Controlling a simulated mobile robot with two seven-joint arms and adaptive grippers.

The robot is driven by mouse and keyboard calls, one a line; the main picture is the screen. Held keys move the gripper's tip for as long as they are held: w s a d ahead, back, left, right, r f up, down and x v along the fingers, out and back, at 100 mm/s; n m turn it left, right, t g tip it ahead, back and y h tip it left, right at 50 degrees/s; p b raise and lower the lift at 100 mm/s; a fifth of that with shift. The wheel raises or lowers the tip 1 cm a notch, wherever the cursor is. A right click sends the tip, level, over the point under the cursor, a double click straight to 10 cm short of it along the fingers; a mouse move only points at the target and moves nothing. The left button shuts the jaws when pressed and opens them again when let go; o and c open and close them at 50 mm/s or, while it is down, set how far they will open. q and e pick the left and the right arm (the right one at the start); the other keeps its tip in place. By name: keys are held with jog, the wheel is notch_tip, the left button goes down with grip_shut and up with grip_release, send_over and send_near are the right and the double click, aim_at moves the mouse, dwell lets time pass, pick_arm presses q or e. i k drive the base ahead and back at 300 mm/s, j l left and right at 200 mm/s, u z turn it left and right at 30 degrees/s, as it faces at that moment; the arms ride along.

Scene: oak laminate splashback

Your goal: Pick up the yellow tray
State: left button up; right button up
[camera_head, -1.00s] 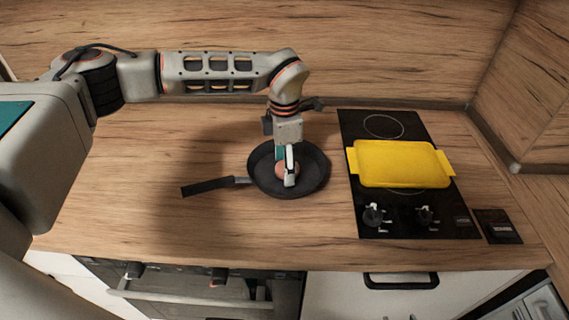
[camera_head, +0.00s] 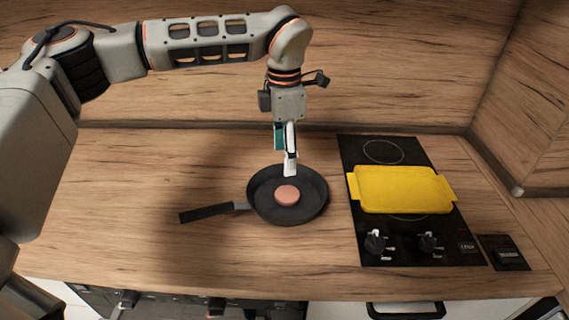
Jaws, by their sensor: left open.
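The yellow tray (camera_head: 402,190) lies flat on the black cooktop (camera_head: 374,248), with a handle tab at its left and right ends. My left gripper (camera_head: 289,170) points down above the far part of the frying pan, to the left of the tray and apart from it. It is open and holds nothing that I can see. My right gripper is not in view.
A black frying pan (camera_head: 262,203) stands on the wooden counter (camera_head: 120,215), its handle pointing left. A pinkish-brown round piece (camera_head: 287,195) lies in it. A small dark panel (camera_head: 503,252) lies right of the cooktop. The counter left of the pan is clear.

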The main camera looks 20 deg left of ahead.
aim_at(379, 190)
jog(key=k, duration=1)
